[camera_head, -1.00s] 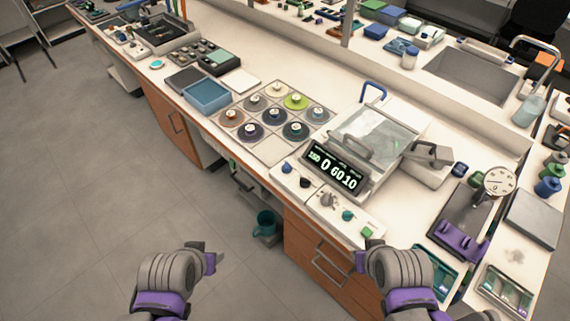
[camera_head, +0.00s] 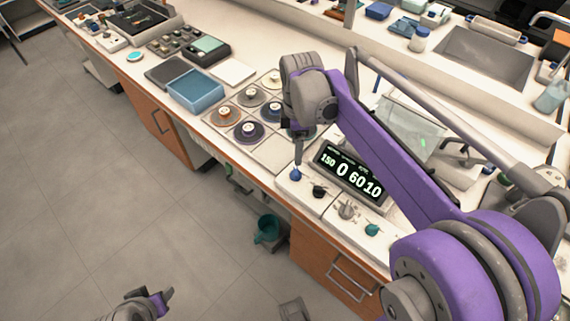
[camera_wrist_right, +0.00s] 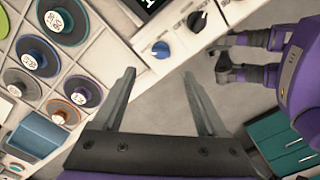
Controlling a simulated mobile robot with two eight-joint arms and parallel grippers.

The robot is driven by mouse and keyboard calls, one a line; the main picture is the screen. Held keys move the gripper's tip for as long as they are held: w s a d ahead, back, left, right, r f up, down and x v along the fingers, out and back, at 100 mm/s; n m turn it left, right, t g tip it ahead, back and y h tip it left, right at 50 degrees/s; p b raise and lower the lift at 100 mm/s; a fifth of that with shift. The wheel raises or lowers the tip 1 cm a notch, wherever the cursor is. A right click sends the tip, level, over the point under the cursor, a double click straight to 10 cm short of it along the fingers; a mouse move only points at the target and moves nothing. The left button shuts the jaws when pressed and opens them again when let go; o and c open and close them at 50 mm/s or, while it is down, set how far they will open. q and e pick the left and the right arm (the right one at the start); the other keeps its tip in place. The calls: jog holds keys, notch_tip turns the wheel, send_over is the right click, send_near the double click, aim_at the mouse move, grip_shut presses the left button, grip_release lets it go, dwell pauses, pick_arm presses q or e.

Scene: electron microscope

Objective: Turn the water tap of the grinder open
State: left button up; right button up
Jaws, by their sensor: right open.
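The grinder stands on the bench with a lit display (camera_head: 350,174) and a front panel of knobs. Its blue knob (camera_head: 295,174) is at the panel's left end, with a black knob (camera_head: 319,191) beside it. I cannot tell for certain which part is the water tap. My right gripper (camera_head: 298,152) points down just above the blue knob. In the right wrist view my right gripper (camera_wrist_right: 158,74) has its fingers apart and empty, with the blue knob (camera_wrist_right: 160,50) ahead between the tips. My left gripper (camera_head: 162,299) is low at the bottom left, away from the bench.
Grinding discs (camera_head: 248,131) lie left of the grinder, partly behind my right wrist. A blue tray (camera_head: 196,91) stands farther left. A grey knob (camera_head: 347,209) and a teal knob (camera_head: 372,230) sit right of the black one. A teal bucket (camera_head: 267,229) is below the bench.

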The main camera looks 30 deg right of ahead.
aim_at(296, 171)
notch_tip(296, 171, down, 10)
jog(key=shift+s+r+b, duration=0.1)
jog(key=shift+r+b, duration=0.05)
jog(key=shift+b, duration=0.45)
grip_shut()
